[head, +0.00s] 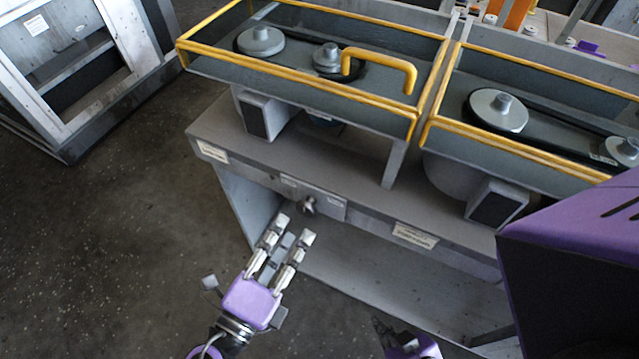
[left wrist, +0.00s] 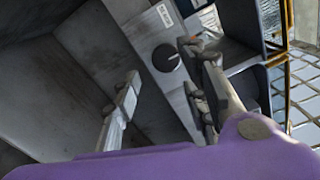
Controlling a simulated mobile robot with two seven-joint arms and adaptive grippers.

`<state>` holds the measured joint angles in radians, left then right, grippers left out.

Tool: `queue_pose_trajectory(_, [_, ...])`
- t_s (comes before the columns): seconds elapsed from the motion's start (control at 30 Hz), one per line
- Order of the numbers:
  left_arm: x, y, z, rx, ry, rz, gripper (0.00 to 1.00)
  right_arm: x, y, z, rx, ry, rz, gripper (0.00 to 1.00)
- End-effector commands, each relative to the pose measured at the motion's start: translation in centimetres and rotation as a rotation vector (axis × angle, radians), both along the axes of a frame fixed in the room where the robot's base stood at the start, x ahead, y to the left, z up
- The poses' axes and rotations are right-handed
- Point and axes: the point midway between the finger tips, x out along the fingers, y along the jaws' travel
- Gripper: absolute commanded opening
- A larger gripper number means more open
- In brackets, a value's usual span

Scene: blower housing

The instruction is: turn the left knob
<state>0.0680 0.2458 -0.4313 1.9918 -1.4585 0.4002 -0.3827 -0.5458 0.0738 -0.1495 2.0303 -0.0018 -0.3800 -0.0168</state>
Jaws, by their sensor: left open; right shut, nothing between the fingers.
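The knob (head: 307,205) is a small round dark knob on a light plate on the front of the grey machine base. In the left wrist view the knob (left wrist: 167,57) lies ahead, between the lines of the fingers. My left gripper (head: 295,229) is open just in front of and below the knob, with fingers pointing at it. In the left wrist view, the open fingers of my left gripper (left wrist: 162,68) are apart and hold nothing; contact with the knob cannot be made out. A part of my right gripper (head: 408,346) shows at the bottom edge, its fingers mostly hidden.
Yellow-framed belt guards (head: 300,75) with pulleys stand on top of the machine base. A yellow handle (head: 385,62) rises from the left guard. The base is open below the knob panel. A grey frame (head: 75,75) stands at the far left. Floor (head: 130,230) is clear left.

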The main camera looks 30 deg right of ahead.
Motion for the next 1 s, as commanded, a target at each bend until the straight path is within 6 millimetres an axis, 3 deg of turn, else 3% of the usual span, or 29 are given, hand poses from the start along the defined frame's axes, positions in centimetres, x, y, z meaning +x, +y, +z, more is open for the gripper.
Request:
queue_pose_trajectory(0.1, [-1.6,2.1,-0.1,0.001,0.005,0.001,0.4,0.3,0.1,0.1,0.001,-0.005,0.001,0.0])
queue_pose_trajectory(0.33, [-3.4,4.4,-0.1,0.001,0.002,0.002,0.4,0.3,0.1,0.1,0.001,-0.006,0.001,0.0])
queue_pose_trajectory(1.0, [-3.8,4.9,0.0,0.0,0.001,0.001,0.4,-0.6,-0.1,0.0,-0.001,0.01,-0.003,0.0])
